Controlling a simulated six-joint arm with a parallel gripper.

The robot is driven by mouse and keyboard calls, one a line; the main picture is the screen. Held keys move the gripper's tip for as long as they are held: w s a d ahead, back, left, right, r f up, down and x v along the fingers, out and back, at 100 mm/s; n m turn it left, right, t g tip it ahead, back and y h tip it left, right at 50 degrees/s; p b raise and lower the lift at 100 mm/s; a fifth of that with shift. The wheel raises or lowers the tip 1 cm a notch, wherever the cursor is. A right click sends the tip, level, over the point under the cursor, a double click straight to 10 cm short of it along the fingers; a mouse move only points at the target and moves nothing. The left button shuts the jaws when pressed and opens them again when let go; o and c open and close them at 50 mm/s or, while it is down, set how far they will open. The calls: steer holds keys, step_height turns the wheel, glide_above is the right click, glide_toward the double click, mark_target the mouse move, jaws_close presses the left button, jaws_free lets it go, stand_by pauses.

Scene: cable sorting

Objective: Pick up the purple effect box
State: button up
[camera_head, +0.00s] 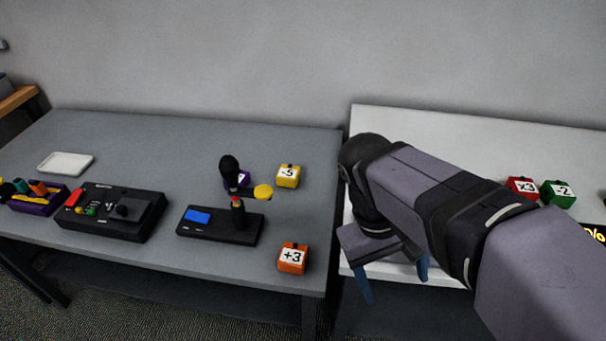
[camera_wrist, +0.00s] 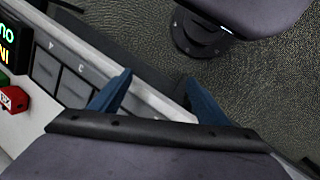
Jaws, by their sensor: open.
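The purple effect box (camera_head: 243,181) stands on the grey table in the head view, left of the yellow box. A black microphone-like object and a yellow disc partly hide it, so its label does not show clearly. My gripper (camera_head: 396,283) is far to its right, by the front edge of the white table. Its two blue fingers are apart, with nothing between them. In the wrist view my gripper (camera_wrist: 158,95) points down past the table edge toward the floor. The purple box is not in the wrist view.
A yellow box (camera_head: 288,176) and an orange "+3" box (camera_head: 293,258) stand near the purple one. A black device with a blue screen (camera_head: 221,226) lies in front of it. Red (camera_head: 522,188) and green (camera_head: 558,194) boxes stand on the white table (camera_head: 440,127).

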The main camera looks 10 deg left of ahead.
steer(key=w+a+r+y, duration=0.1)
steer(key=a, duration=0.1)
steer(key=w+a+r+m+t+y+p, duration=0.1)
steer(key=w+a, duration=0.1)
steer(key=a, duration=0.1)
steer(key=w+a+r+m, duration=0.1)
steer(key=w+a, duration=0.1)
steer(key=a, duration=0.1)
steer(key=shift+r+t+y, duration=0.1)
steer(key=shift+t+y, duration=0.2)
steer(key=shift+y, duration=0.1)
steer(key=w+a+n+t+y+p, duration=0.3)
steer(key=w+a+n+y+p, duration=0.55)
steer(key=w+a, duration=1.4)
steer(key=shift+w+a+f+n+g+h+p, duration=0.25)
steer(key=shift+w+a+f+n, duration=0.4)
steer(key=shift+a+f, duration=1.1)
steer(key=shift+w+a+f+n+h+p, duration=0.4)
steer(key=shift+a+f+n, duration=0.5)
steer(key=shift+f, duration=1.75)
steer(key=shift+w+a+f+n+g+h+p, duration=0.15)
steer(key=shift+w+a+f+n+h+p, duration=0.25)
steer(key=shift+a+f+n, duration=1.25)
steer(key=shift+d+f+m, duration=0.35)
steer(key=shift+f+m, duration=0.2)
steer(key=shift+m, duration=0.3)
steer(key=c, duration=1.2)
